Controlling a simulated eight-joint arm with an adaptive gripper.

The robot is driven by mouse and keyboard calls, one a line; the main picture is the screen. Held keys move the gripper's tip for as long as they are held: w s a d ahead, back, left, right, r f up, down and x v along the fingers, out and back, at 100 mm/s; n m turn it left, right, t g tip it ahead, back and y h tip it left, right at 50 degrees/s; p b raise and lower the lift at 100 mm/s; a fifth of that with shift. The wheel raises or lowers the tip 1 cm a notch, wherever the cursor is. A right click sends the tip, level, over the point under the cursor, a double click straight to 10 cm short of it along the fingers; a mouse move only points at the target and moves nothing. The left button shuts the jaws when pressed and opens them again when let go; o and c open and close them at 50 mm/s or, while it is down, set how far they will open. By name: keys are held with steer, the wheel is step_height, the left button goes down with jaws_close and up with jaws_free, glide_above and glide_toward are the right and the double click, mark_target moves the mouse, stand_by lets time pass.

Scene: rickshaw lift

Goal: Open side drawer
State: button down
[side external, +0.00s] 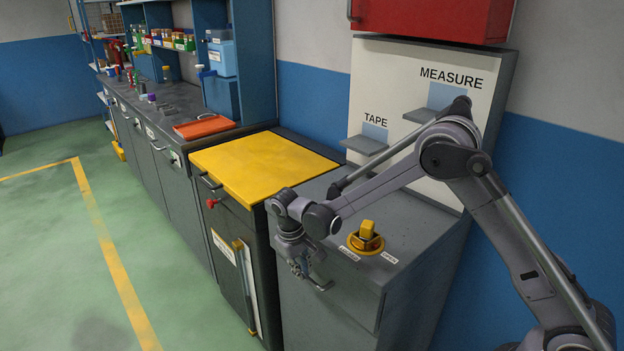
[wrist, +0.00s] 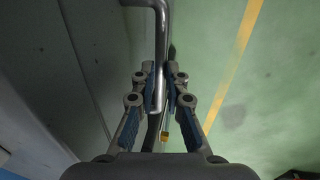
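The grey side cabinet (side external: 395,240) stands in front of the white panel, with a drawer front (side external: 338,301) below its top. The drawer looks closed, flush with the cabinet as far as I can tell. Its metal handle (side external: 322,285) shows just right of my gripper (side external: 299,264). In the wrist view the bent handle bar (wrist: 161,40) runs between the two fingers of my gripper (wrist: 160,88). The exact contact is partly hidden by the fingers.
A yellow knob (side external: 366,238) with labels, one reading OPEN, sits on the cabinet top. A yellow-topped cabinet (side external: 262,163) with a red-knobbed handle stands directly left. A cluttered workbench (side external: 170,110) extends beyond it. The green floor (side external: 60,250) in front is clear.

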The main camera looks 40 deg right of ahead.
steer(key=shift+a, duration=0.1)
steer(key=a, duration=1.9)
steer(key=shift+a, duration=0.35)
steer(key=c, duration=1.4)
jaws_free()
steer(key=shift+o, duration=0.2)
steer(key=shift+r, duration=0.15)
step_height(320, 180, up, 12)
steer(key=a, duration=0.2)
steer(key=shift+f, duration=0.2)
steer(key=shift+a, duration=0.1)
